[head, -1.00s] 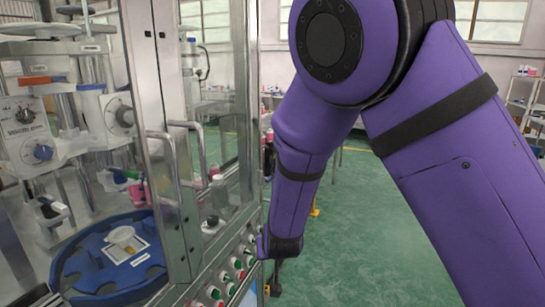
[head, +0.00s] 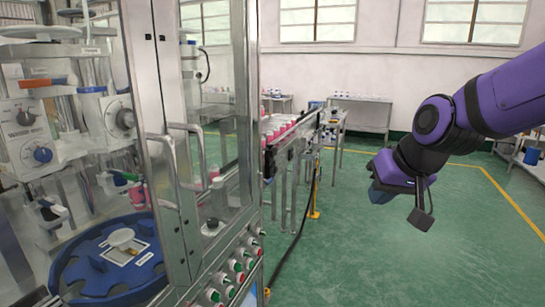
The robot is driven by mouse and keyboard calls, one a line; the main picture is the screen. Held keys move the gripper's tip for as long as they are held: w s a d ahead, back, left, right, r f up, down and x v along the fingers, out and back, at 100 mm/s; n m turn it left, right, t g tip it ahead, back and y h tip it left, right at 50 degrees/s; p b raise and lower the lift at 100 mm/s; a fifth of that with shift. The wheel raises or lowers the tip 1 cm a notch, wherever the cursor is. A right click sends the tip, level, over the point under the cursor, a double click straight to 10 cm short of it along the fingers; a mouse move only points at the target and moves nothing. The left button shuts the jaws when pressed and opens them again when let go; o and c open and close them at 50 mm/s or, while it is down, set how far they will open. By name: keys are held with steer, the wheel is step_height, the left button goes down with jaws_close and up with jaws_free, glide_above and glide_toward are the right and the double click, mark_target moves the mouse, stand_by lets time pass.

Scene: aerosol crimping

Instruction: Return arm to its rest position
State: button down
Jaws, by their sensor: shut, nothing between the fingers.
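My gripper (head: 421,216) is at the right of the head view, at the end of my purple arm, which reaches in from the right edge. It hangs over open green floor, away from the machine, and looks small and dark. It is shut and holds nothing that I can see. The crimping machine (head: 183,150) stands at the left, with metal-framed clear doors and two bar handles. Inside it, a blue round turntable (head: 75,283) carries a small pale cup (head: 121,238).
A row of buttons (head: 239,265) lines the machine's front edge. A grey table (head: 362,110) stands by the far wall and shelving (head: 525,155) at the right edge. The middle floor is clear.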

steer(key=s+d+r+h, duration=0.1)
steer(key=s+d+r, duration=0.1)
steer(key=s+d, duration=0.3)
steer(key=s+d+r+m+h, duration=0.1)
steer(key=s+d, duration=0.4)
steer(key=s, duration=0.7)
step_height(320, 180, up, 2)
steer(key=shift+g+h, duration=0.3)
steer(key=shift+h, duration=0.2)
